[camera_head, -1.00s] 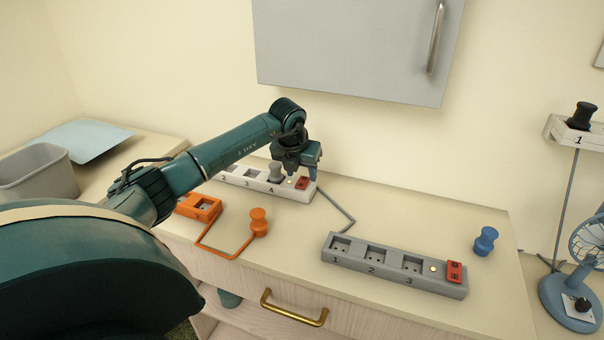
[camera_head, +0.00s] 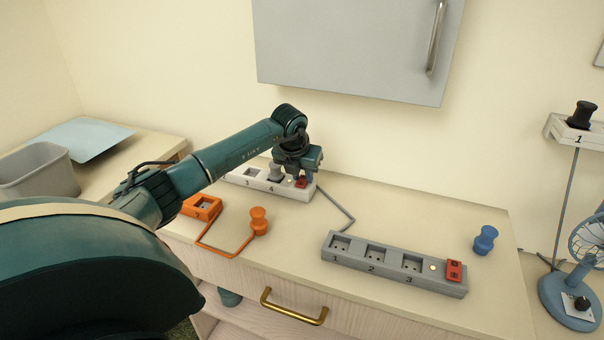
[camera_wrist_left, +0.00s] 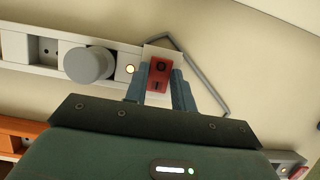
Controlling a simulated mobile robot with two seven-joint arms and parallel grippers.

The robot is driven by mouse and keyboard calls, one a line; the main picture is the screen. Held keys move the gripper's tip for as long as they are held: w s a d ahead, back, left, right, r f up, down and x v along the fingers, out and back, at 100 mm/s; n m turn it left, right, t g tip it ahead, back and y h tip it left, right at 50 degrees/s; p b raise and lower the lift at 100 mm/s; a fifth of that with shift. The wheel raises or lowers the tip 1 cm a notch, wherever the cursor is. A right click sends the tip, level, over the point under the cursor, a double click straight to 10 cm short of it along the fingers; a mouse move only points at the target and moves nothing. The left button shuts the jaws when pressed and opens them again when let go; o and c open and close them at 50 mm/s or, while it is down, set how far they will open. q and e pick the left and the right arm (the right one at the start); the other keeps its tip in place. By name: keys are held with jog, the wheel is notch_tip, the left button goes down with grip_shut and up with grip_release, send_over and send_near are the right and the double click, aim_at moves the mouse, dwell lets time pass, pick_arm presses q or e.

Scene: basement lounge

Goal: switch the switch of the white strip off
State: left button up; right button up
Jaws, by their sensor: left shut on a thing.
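The white strip (camera_head: 240,182) lies at the back of the counter. It has numbered sockets, a grey plug (camera_head: 275,172) in socket 4, and a small lit lamp (camera_wrist_left: 130,69) beside its red switch (camera_head: 301,182). The red switch also shows in the left wrist view (camera_wrist_left: 159,75). My left gripper (camera_head: 303,176) is over the switch end of the strip. In the left wrist view its fingers (camera_wrist_left: 160,92) stand on either side of the red switch, shut on it or on the strip's end around it. My right gripper is not in view.
A grey strip (camera_head: 393,272) with a red switch lies at the front right. An orange block (camera_head: 202,207) with a cord and orange plug (camera_head: 258,221) lies at the left. A blue plug (camera_head: 485,240) stands at the right. A grey cabinet (camera_head: 350,45) hangs above.

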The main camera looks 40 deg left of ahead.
pick_arm(q)
jog(key=shift+w+r+g+p, duration=0.25)
jog(key=shift+g+p, duration=0.25)
jog(key=shift+p, duration=0.15)
jog(key=shift+c, duration=0.4)
jog(key=shift+w+a+f+g+h, duration=0.15)
jog(key=shift+g+h, duration=0.15)
jog(key=shift+g, duration=0.3)
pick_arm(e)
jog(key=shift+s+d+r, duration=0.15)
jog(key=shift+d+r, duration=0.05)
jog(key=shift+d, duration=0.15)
pick_arm(q)
jog(key=o, duration=1)
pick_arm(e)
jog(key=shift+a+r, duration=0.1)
pick_arm(q)
jog(key=shift+f, duration=0.15)
